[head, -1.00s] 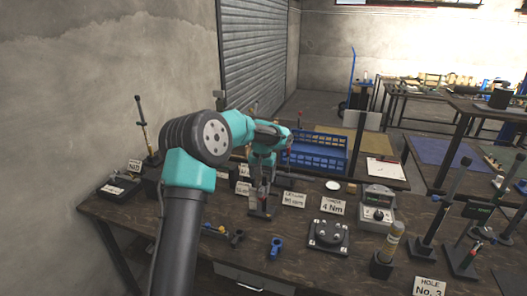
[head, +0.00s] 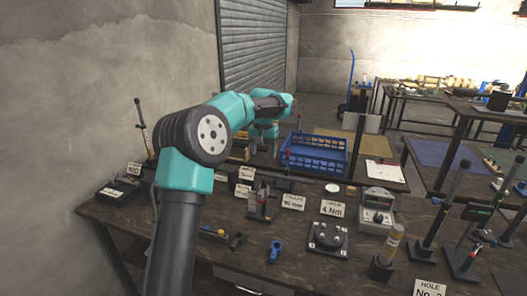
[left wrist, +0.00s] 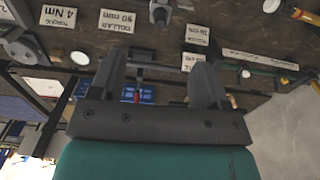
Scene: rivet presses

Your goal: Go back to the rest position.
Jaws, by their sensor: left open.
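My left arm, teal and dark grey, reaches in from the left in the head view. My right gripper is in neither view.
A blue crate (head: 318,155) stands behind the bench's labels. A torque gauge (head: 377,211), a black plate fixture (head: 328,238), a blue clamp piece (head: 275,251) and upright tools (head: 443,205) crowd the bench. A wall and a roller shutter (head: 255,60) lie behind.

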